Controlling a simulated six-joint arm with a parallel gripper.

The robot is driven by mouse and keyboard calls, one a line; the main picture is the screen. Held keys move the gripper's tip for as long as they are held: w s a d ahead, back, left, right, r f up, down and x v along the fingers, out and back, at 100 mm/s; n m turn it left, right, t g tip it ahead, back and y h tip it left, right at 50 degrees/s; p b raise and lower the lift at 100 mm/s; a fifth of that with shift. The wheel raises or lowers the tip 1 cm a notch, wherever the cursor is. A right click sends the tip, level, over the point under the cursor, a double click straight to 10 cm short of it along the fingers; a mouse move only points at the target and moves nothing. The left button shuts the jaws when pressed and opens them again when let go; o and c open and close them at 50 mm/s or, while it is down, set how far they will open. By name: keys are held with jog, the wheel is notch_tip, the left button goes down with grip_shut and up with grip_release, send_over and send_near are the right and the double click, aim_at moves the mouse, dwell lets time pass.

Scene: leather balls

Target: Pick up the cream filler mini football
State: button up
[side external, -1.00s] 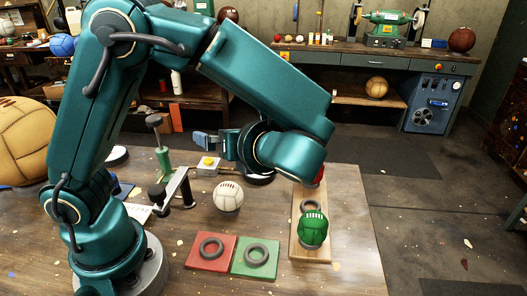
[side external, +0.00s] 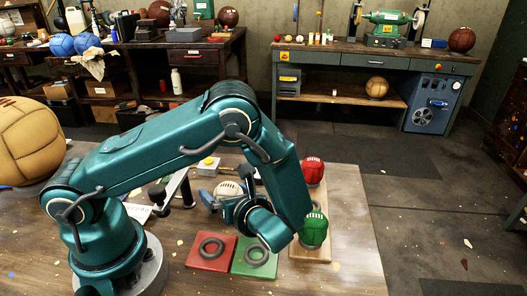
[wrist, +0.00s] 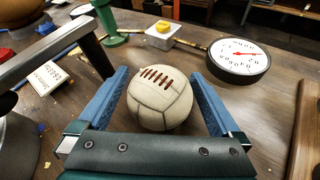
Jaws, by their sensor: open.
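The cream mini football (wrist: 160,98) with brown laces sits on the wooden table. In the wrist view it lies between the two blue fingers of my gripper (wrist: 158,100), with a gap showing on each side. My gripper is open and holds nothing. In the side view the cream ball (side external: 228,190) is partly hidden behind my gripper (side external: 222,201), which is low and close to it. I cannot tell whether the fingers touch the ball.
A wooden board (side external: 322,250) carries a red ball (side external: 313,171) and a green ball (side external: 313,231). Red (side external: 202,262) and green (side external: 243,267) ring pads lie in front. A round dial (wrist: 238,59) and a yellow-button box (wrist: 162,36) stand beyond the ball. A metal arm stand (wrist: 40,65) is at left.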

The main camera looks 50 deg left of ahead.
jog(key=shift+a+f, duration=0.2)
jog(key=shift+a, duration=0.35)
jog(key=shift+c, duration=0.3)
jog(key=c, duration=1.3)
jog(key=shift+o, duration=0.2)
